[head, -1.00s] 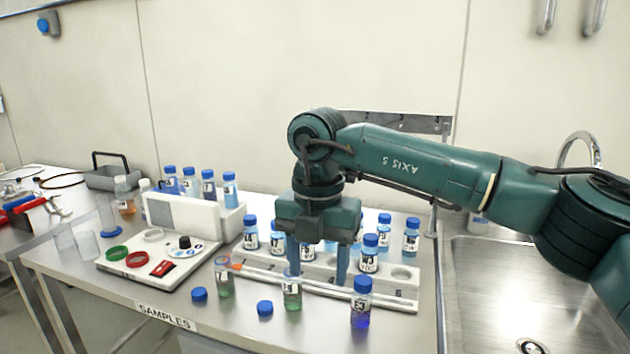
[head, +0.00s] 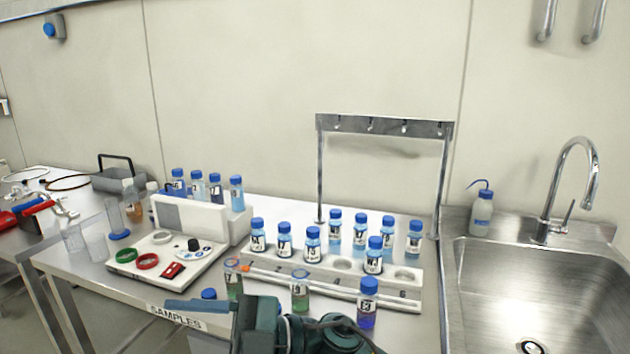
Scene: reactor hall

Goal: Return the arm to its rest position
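My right arm shows at the bottom centre of the head view, low and folded in front of the bench. Its gripper (head: 198,306) points left, with one blue-grey finger visible near the bench's front edge, over the SAMPLES label area. The other finger cannot be made out, so the opening is unclear. I see nothing held. The white numbered rack (head: 430,283) stands behind, clear of the arm, with several blue-capped vials in and behind it and empty holes at 4 and 6. My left gripper is not in view.
Before the rack stand an uncapped vial (head: 232,280), an uncapped green vial (head: 300,292) and a capped purple vial (head: 367,305). A loose blue cap (head: 208,294) lies near the gripper. A white device (head: 128,256) is left; the sink (head: 530,295) is right.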

